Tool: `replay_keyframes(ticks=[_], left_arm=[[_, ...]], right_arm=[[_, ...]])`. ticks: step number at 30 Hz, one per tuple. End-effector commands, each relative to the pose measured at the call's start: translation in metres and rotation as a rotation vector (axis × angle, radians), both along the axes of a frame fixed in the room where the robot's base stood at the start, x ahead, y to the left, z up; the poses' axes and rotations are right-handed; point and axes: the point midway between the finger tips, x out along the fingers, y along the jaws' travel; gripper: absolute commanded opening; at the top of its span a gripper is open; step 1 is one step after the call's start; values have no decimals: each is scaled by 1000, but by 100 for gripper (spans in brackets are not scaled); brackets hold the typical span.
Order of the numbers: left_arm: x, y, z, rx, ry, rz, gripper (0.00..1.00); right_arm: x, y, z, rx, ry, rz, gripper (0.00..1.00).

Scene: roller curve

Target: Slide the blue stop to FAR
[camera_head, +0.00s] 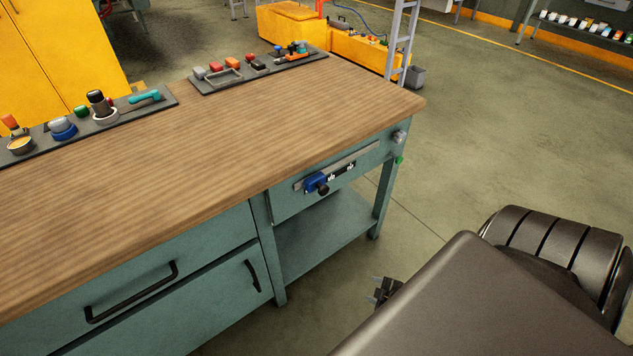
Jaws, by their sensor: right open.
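The blue stop (314,182) with a dark round knob sits near the left end of a metal rail (360,164) on the bench's front panel, below the wooden top. A dark strip with small white marks runs along the rail to the right of the stop; the marks are too small to read. My right gripper (377,291) is low at the bottom centre, in front of the bench and apart from the stop. It is open and empty, partly hidden behind my dark arm. My left gripper is not in view.
A drawer handle (132,292) juts out at the left. An open shelf (325,235) lies below the rail.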

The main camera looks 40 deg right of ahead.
Motion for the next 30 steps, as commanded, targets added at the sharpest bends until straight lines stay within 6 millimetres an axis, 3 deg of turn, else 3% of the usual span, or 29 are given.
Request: replay_keyframes(ticks=[1,3,6,9,12,15,18,23,30], left_arm=[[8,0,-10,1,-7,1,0],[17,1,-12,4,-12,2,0],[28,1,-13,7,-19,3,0],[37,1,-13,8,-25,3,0],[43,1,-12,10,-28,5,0],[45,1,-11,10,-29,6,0],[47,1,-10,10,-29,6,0],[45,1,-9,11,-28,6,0],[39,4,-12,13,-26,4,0]], right_arm=[[37,-20,40,-84,-131,101,52],[77,-32,106,-204,-298,239,52],[114,-29,195,-369,-509,420,52],[130,-12,265,-503,-673,565,52],[135,5,312,-594,-786,662,52],[135,16,336,-642,-846,713,52],[134,20,344,-659,-866,730,52],[141,22,346,-659,-869,728,52],[177,35,347,-657,-870,724,52]])
